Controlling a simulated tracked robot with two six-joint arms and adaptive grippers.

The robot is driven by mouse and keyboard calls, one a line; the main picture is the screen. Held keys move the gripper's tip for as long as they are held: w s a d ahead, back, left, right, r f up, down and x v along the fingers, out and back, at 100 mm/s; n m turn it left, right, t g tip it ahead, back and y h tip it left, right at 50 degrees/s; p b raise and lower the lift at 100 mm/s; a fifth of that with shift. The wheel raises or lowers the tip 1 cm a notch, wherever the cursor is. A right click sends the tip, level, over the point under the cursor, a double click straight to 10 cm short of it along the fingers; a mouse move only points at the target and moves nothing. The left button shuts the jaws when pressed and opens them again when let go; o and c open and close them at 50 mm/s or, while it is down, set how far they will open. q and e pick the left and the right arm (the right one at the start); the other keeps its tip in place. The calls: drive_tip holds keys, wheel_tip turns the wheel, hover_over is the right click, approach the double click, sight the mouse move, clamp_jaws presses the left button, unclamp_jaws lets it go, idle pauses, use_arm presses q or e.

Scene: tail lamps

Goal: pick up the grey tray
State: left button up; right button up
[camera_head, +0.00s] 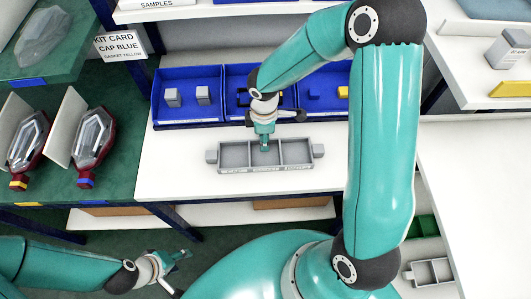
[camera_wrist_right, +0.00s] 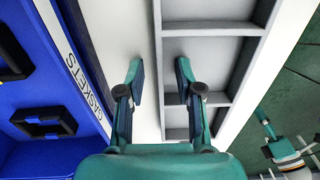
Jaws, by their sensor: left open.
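The grey tray (camera_head: 240,171), an open box with several compartments and a grip block at each end, lies on the white table in the head view. My right gripper (camera_head: 265,146) points down over it. In the right wrist view my right gripper (camera_wrist_right: 160,75) is open and empty. Its two fingers lie either side of the tray's long wall, one over the bare table and one over the compartments of the tray (camera_wrist_right: 212,29). Contact cannot be told. My left gripper (camera_head: 180,270) is open and empty, low at the left, away from the tray.
Blue bins (camera_head: 188,117) with grey, black and yellow parts stand behind the tray. Red-rimmed lamps (camera_head: 95,137) lean on the green shelf at left. Another grey compartment tray (camera_head: 432,272) is at lower right. White table (camera_head: 170,165) is clear left of the tray.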

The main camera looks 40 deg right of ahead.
clamp_jaws()
drive_tip(key=shift+r, duration=0.2)
